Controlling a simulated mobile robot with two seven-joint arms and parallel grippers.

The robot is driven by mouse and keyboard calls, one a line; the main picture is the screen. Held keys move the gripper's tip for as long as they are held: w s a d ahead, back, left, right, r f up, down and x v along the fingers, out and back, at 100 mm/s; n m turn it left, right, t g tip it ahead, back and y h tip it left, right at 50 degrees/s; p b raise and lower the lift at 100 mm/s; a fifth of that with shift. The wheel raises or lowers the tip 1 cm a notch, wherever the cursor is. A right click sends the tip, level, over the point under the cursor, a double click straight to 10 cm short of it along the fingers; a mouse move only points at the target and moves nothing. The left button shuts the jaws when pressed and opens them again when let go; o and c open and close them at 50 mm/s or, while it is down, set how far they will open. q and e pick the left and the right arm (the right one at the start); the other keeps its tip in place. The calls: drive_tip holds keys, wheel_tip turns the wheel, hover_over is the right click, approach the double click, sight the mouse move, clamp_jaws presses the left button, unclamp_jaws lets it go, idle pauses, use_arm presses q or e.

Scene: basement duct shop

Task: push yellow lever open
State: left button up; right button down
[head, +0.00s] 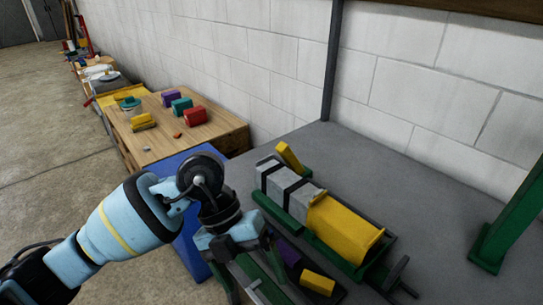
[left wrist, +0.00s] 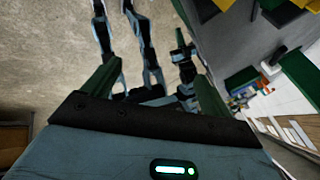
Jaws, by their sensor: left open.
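A yellow upright piece (head: 289,157), which looks like the lever, leans at the far end of a grey block with black bands (head: 282,187). The block lies in a green frame (head: 273,211) on the grey bench. A larger yellow block (head: 343,228) sits at the near end of that frame. My left gripper (head: 252,274) is open, pointing down left of the frame, apart from the yellow upright piece. Its two green fingers (left wrist: 157,88) stand apart with nothing between them in the left wrist view.
A small yellow block (head: 318,283) and a purple piece (head: 287,252) lie near my left gripper. A green post (head: 508,215) stands at the right. A wooden table (head: 164,130) with coloured blocks is behind. The bench behind the frame is clear up to the wall.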

use_arm(q)
drive_tip(key=s+d+r+n+g+h, duration=0.3)
drive_tip(key=s+d+h, duration=0.45)
drive_tip(key=h, duration=0.65)
drive_tip(key=w+a+f+n+t+y, duration=0.35)
drive_tip(key=a+f+n+t, duration=0.2)
drive_tip(key=n+t, duration=0.7)
drive_tip(key=w+a+f+n+t+y, duration=0.3)
drive_tip(key=w+a+f+n+t, duration=0.25)
drive_tip(key=n+t, duration=0.7)
drive_tip(key=s+a+f+n+g+y, duration=0.3)
drive_tip(key=s+a+f+g+y, duration=0.1)
drive_tip(key=s+f, duration=0.6)
drive_tip(key=s+a+f+n+g+y, duration=0.4)
drive_tip(key=s+a+f, duration=0.4)
drive_tip(key=s+f, duration=0.3)
wheel_tip(320, 180, down, 3)
drive_tip(key=shift+s+f+n+g+y, duration=0.25)
drive_tip(key=shift+g+y, duration=0.35)
drive_tip(key=shift+y, duration=0.45)
drive_tip(key=shift+c, duration=0.2)
